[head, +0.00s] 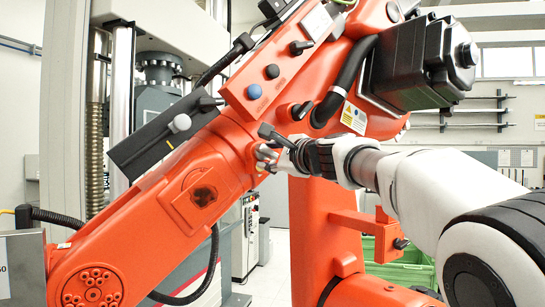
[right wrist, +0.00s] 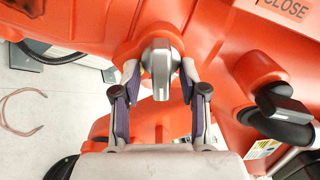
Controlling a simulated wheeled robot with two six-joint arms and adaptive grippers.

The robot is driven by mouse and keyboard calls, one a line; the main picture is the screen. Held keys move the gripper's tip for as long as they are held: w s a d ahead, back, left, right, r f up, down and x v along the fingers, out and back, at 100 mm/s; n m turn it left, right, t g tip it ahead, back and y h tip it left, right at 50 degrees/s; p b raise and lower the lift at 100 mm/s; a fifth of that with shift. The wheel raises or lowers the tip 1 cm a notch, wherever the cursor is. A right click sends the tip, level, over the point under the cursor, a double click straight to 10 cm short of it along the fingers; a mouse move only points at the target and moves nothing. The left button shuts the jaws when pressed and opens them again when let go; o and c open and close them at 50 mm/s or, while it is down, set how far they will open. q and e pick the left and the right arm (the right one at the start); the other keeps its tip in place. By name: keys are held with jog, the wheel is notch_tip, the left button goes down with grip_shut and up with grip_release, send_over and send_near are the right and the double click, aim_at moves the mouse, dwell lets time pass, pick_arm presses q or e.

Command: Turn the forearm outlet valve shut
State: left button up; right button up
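An orange industrial arm fills the middle of the head view, and its forearm (head: 150,225) slopes down to the left. My right gripper (head: 266,156) reaches in from the right and is at the upper end of this forearm. In the right wrist view, a grey metal valve handle (right wrist: 161,66) stands out from an orange round boss. The two fingers of my right gripper (right wrist: 158,82) are spread on either side of the handle, with narrow gaps showing. The handle is mostly hidden by the gripper in the head view. My left gripper is not in view.
A black lever (right wrist: 285,107) on an orange boss sits right of the gripper in the right wrist view, below a "CLOSE" label (right wrist: 285,7).

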jog(key=shift+w+d+f, duration=0.1)
jog(key=shift+d, duration=0.4)
jog(key=v, duration=1.2)
jog(key=shift+a, duration=0.1)
jog(key=shift+f, duration=0.1)
